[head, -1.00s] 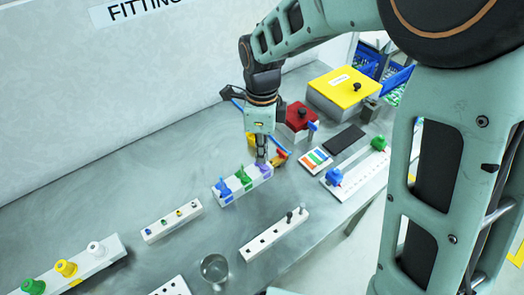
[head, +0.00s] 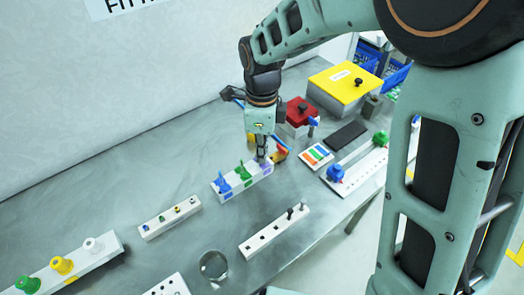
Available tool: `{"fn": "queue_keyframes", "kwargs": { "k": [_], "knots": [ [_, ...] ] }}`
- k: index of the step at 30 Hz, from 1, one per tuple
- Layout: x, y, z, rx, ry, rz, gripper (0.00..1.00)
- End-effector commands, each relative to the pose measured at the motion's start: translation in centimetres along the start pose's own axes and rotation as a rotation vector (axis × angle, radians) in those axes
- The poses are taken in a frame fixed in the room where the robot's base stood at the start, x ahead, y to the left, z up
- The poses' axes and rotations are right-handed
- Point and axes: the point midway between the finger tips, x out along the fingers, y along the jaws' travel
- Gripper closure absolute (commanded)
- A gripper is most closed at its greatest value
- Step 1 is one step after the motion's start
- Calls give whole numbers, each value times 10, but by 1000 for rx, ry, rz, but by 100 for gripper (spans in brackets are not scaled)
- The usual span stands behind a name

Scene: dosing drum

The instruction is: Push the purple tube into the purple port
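A white block (head: 231,194) on the bench carries a blue fitting (head: 225,184), a green fitting (head: 243,173) and, at its right end, a small purple patch (head: 266,164). My gripper (head: 262,157) points straight down just over that purple end. Its fingers look close together and cover much of the purple part. I cannot tell the purple tube from the purple port, nor how deep any tube sits. I cannot see whether the fingers hold anything.
White blocks and a glass (head: 213,265) stand in front.

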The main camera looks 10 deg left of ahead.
Motion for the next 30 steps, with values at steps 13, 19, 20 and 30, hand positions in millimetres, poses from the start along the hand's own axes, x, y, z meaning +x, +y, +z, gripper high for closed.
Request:
{"fn": "queue_keyframes", "kwargs": {
  "k": [13,19,20,30],
  "knots": [
    [0,0,0,0,0,1,75],
    [-4,0,0,0,0,-1,75],
    [-7,0,0,0,0,-2,75],
    [-72,-1,1,0,-2,-4,75]
  ]
}}
